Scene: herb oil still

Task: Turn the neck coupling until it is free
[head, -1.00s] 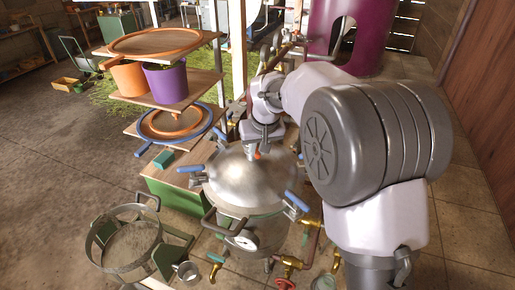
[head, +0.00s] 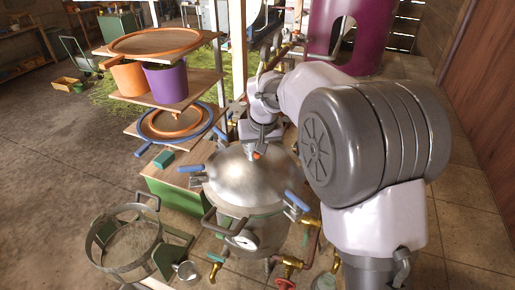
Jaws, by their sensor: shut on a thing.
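The still pot has a domed metal lid (head: 240,180) and stands in the middle of the head view, with blue-handled clamps (head: 297,200) around its rim. My gripper (head: 254,157) is low over the top of the lid, at its back. It is shut on the neck coupling, which is mostly hidden behind my wrist and fingers. I cannot see the coupling's threads, nor whether it is loose. A small orange-red spot shows at the end of my wrist.
A shelf stand (head: 190,75) with an orange pot (head: 130,78) and a purple pot (head: 167,82) stands left of the still. A purple vessel (head: 375,30) stands behind. Brass valves (head: 287,262) and pipes lie in front. A ring-shaped metal frame (head: 125,262) stands on the floor at front left.

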